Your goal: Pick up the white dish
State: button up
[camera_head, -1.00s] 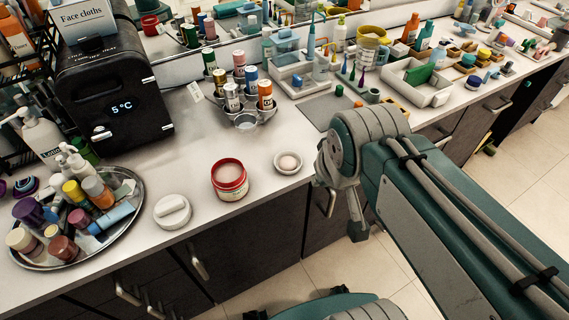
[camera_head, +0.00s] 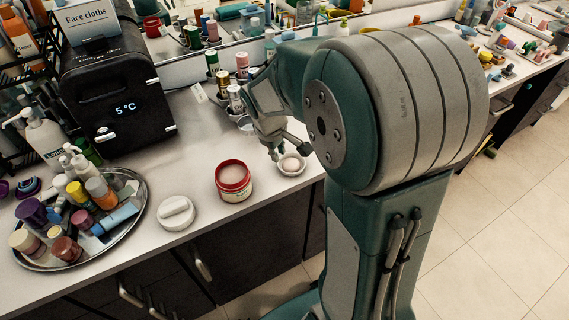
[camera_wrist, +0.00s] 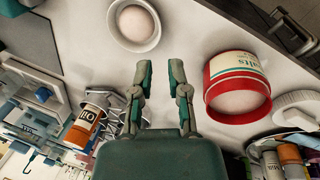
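The small white dish (camera_head: 291,173) sits on the counter near its front edge and holds a pale pinkish round piece. In the wrist view the dish (camera_wrist: 113,27) is at the top, beyond my fingertips and a little left of them. My gripper (camera_head: 277,152) hangs over the counter at the dish's far left side, its fingers pointing down. In the wrist view my gripper (camera_wrist: 161,70) is open, with nothing between its two fingers. I cannot tell its exact height above the counter.
An open red-and-white jar (camera_head: 233,181) stands left of the dish, with a white lid (camera_head: 176,213) beyond it. A holder of colored bottles (camera_wrist: 88,122) is close on the other side. A round tray (camera_head: 133,222) of bottles stands far left.

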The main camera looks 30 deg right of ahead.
aim_at(284, 171)
jog(key=x, duration=0.9)
jog(key=shift+d+f, duration=0.2)
jog(key=shift+f, duration=0.05)
grip_shut()
